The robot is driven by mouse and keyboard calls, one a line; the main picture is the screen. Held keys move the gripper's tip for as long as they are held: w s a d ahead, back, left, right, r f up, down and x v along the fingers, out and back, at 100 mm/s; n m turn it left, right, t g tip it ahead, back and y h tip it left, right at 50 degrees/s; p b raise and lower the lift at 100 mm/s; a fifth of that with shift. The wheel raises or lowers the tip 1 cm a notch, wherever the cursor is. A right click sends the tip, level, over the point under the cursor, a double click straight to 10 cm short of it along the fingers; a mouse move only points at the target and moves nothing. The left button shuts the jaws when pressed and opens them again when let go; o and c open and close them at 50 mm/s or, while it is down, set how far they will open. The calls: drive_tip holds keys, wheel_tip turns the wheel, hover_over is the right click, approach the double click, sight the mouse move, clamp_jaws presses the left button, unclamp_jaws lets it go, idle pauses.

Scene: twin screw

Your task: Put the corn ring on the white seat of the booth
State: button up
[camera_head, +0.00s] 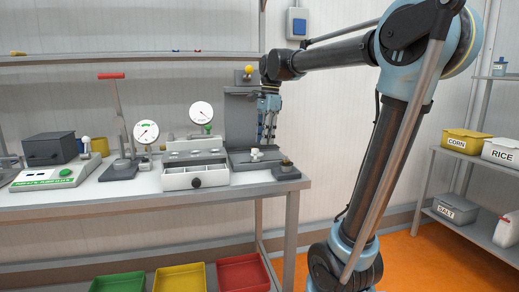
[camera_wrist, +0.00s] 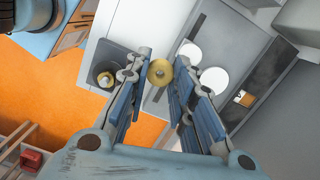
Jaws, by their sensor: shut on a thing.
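My gripper (camera_head: 268,138) hangs fingers-down in front of the grey booth (camera_head: 238,118) at the right end of the bench. In the wrist view my gripper (camera_wrist: 159,80) is shut on the corn ring (camera_wrist: 160,71), a gold-yellow ring with a small centre mark, held between the fingertips. Two white round discs, one farther (camera_wrist: 190,52) and one nearer (camera_wrist: 214,79), lie just right of the ring in that view, apart from it; I cannot tell which is the white seat. In the head view small white parts (camera_head: 257,154) show on the booth base below my gripper.
A white drawer box (camera_head: 195,176) and dial gauges (camera_head: 201,113) stand left of the booth. Free space lies right of the bench edge.

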drive_tip(key=w+a, duration=0.1)
drive_tip(key=w, duration=0.2)
drive_tip(key=w+a+f, duration=0.1)
drive_tip(key=w, duration=0.3)
drive_tip(key=w+a+f, duration=0.1)
drive_tip(key=w, duration=0.2)
drive_tip(key=shift+w+f, duration=0.1)
drive_tip(key=shift+w, duration=0.05)
drive_tip(key=shift+w+f, duration=0.15)
drive_tip(key=shift+f, duration=2.25)
drive_tip(key=o, duration=0.7)
drive_tip(key=shift+f, duration=0.1)
drive_tip(key=shift+c, duration=0.2)
wheel_tip(320, 180, up, 12)
drive_tip(key=d, duration=0.1)
drive_tip(key=shift+w, duration=0.4)
drive_tip(key=shift+d, duration=0.1)
